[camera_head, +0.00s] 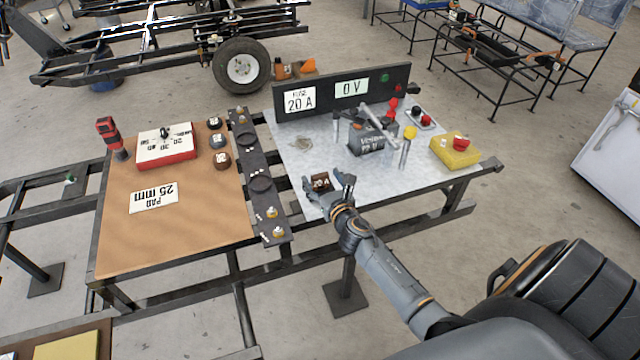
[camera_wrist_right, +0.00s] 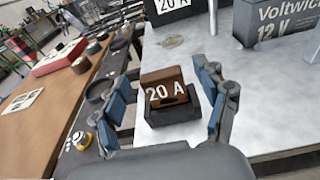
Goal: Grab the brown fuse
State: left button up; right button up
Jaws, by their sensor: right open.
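The brown fuse (camera_head: 321,179) sits in a small black holder near the front left edge of the light metal tabletop. In the right wrist view the brown fuse (camera_wrist_right: 163,84) is marked "20 A" and stands upright in its black holder (camera_wrist_right: 172,112). My right gripper (camera_head: 328,187) is at the fuse, at the tabletop's front edge. In the right wrist view its blue-padded fingers (camera_wrist_right: 165,95) are spread wide on either side of the fuse, apart from it. My left gripper is not in view.
A black battery (camera_head: 368,139) stands behind the fuse, with a panel (camera_head: 340,88) reading "20 A" and "0 V" at the back. A yellow block with a red button (camera_head: 456,151) is at the right. A dark strip (camera_head: 258,165) with several small parts lies left.

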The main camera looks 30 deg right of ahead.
jog(key=shift+x, duration=1)
jog(key=shift+s, duration=0.1)
jog(key=shift+c, duration=0.2)
jog(key=c, duration=1.1)
jog(key=shift+r, duration=0.1)
